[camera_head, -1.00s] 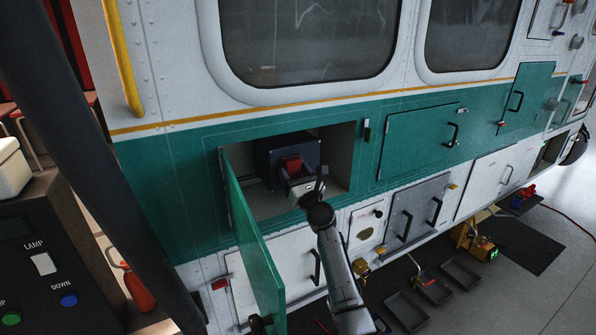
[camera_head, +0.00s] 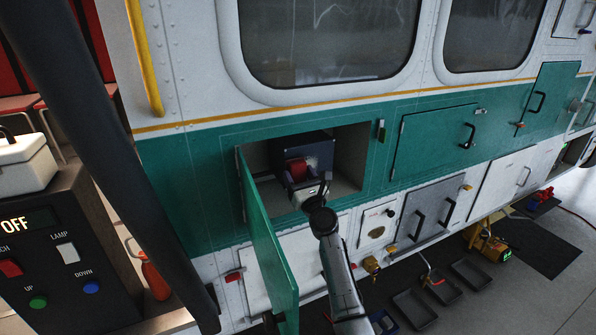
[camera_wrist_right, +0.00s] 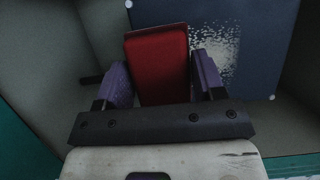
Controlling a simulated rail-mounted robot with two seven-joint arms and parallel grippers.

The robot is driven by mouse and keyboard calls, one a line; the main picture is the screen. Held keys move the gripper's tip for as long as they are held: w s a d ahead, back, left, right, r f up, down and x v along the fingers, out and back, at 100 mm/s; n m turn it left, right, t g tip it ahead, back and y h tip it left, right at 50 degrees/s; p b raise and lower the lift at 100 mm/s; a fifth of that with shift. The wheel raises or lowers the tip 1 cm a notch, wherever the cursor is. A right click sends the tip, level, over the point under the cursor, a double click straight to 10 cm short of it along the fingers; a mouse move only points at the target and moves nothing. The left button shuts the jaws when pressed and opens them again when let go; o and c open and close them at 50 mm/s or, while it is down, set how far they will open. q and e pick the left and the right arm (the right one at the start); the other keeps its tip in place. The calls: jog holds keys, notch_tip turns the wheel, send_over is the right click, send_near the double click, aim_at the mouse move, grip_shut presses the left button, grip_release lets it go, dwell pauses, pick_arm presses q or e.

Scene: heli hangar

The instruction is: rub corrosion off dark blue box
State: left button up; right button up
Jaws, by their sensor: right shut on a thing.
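The dark blue box (camera_head: 323,150) sits inside the open compartment in the helicopter's green side. In the right wrist view, the box (camera_wrist_right: 257,50) has a pale speckled corrosion patch (camera_wrist_right: 218,55) on its front face. My right gripper (camera_head: 299,180) reaches into the compartment and is shut on a red block (camera_head: 296,169). In the wrist view the red block (camera_wrist_right: 158,62) lies between the purple fingers of the gripper (camera_wrist_right: 165,85), left of the visible patch and in front of the box face. Whether it touches the face is unclear. My left gripper is not in view.
The green compartment door (camera_head: 269,240) hangs open at the left of the opening. The compartment's right wall (camera_head: 351,155) is close beside the box. A control panel (camera_head: 60,255) stands at lower left. Several dark trays (camera_head: 470,273) lie on the floor below.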

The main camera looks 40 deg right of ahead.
jog(key=s+p, duration=0.2)
jog(key=s, duration=0.1)
jog(key=shift+s+a+r+p, duration=0.15)
jog(key=shift+s+a+p, duration=0.05)
jog(key=shift+a+p, duration=0.15)
jog(key=shift+s+a+p, duration=0.1)
jog(key=shift+s+p, duration=0.2)
jog(key=shift+s, duration=0.4)
jog(key=s+p, duration=0.2)
jog(key=s, duration=0.1)
jog(key=shift+a, duration=0.35)
jog(key=shift+w, duration=0.2)
